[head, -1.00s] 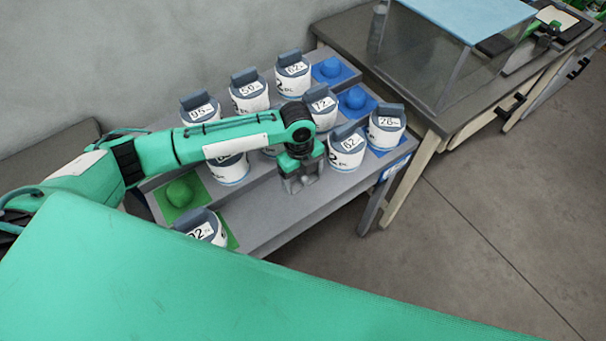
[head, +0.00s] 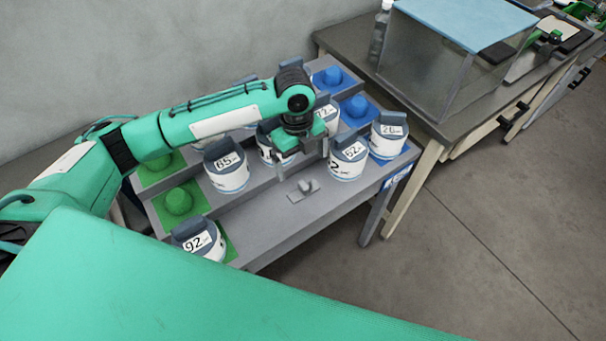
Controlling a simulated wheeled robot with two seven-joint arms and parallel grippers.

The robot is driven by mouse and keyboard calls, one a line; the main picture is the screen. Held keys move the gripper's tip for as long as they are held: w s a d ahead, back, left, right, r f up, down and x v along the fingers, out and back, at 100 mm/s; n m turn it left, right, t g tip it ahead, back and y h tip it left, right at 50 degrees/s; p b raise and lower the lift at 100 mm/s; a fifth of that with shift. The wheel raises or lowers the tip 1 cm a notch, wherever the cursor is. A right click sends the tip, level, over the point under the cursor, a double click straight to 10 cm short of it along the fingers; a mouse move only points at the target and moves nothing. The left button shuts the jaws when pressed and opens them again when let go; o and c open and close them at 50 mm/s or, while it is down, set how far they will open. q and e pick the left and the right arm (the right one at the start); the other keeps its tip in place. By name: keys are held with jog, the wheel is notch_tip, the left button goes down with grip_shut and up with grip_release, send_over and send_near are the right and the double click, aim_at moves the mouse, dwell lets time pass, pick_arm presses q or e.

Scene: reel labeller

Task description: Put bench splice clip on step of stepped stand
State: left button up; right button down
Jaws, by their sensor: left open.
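The bench splice clip (head: 303,191) is a small grey piece with a raised middle. It lies on the bare grey front step of the stepped stand (head: 275,225), between the white reel marked 92 and the one marked 62. My left gripper (head: 303,156) is open and empty. In the picture it is just above and behind the clip, apart from it, in front of the middle reels. My right gripper is not in view.
White reels with grey tops, such as the 92 reel (head: 199,239), 65 reel (head: 226,166) and 62 reel (head: 347,158), stand on the steps. Green (head: 179,201) and blue (head: 355,105) pads with knobs are empty. A bench with a clear box (head: 440,70) is at right.

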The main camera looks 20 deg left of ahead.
pick_arm(q)
notch_tip(320, 180, up, 2)
jog(key=shift+a+r, duration=0.15)
jog(key=shift+r, duration=0.05)
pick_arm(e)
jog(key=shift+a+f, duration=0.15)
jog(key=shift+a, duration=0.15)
